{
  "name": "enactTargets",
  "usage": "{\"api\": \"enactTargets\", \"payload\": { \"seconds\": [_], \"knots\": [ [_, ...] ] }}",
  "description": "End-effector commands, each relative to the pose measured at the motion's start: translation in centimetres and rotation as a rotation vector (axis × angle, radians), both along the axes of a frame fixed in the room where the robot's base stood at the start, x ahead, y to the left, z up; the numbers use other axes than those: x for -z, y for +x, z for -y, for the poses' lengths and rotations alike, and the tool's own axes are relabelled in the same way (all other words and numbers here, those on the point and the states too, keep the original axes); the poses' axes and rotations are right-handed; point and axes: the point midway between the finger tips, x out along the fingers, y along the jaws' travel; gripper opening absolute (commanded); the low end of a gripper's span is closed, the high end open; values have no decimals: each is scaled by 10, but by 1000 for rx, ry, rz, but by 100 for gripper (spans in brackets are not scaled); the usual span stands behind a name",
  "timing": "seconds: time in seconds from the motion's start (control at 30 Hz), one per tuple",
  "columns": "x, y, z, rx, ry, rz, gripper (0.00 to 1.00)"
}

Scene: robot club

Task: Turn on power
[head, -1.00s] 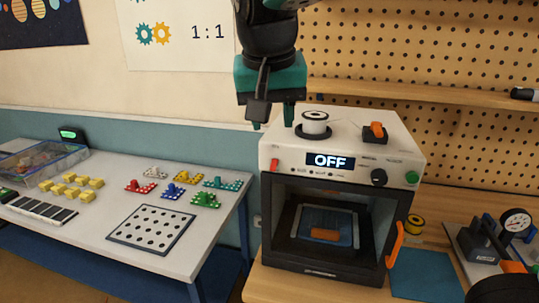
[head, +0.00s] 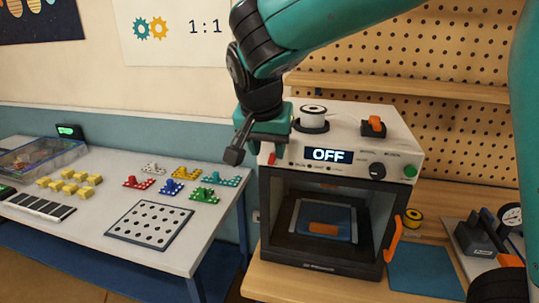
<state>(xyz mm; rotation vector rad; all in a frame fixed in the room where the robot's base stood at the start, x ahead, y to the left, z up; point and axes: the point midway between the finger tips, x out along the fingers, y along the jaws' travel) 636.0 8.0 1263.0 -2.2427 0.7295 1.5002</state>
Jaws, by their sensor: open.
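The machine is a white and black 3D printer (head: 290,172) on the wooden bench, and its display (head: 328,155) reads OFF. A small red switch (head: 271,158) sits on the left end of its front panel, with a black knob (head: 377,171) and a green button (head: 410,171) at the right. My gripper (head: 262,146) is open and empty at the printer's upper left corner, close to the red switch. Its fingertips are partly hidden by its own body, and I cannot tell whether it touches the printer.
A filament spool (head: 313,117) and an orange-and-black part (head: 373,126) stand on top of the printer. An orange handle (head: 394,238) sticks out at its right front. The white table (head: 95,230) at left holds colored blocks. A pegboard shelf (head: 420,89) is behind.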

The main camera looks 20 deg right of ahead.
Motion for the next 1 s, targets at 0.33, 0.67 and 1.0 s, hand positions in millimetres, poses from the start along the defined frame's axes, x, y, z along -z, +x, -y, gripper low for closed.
{"api": "enactTargets", "payload": {
  "seconds": [0.33, 0.67, 1.0],
  "knots": [
    [29, 10, 7, -1, 0, -1, 40],
    [30, 10, 7, -1, 0, 0, 22],
    [29, 10, 8, 0, 5, -7, 0]
  ]
}}
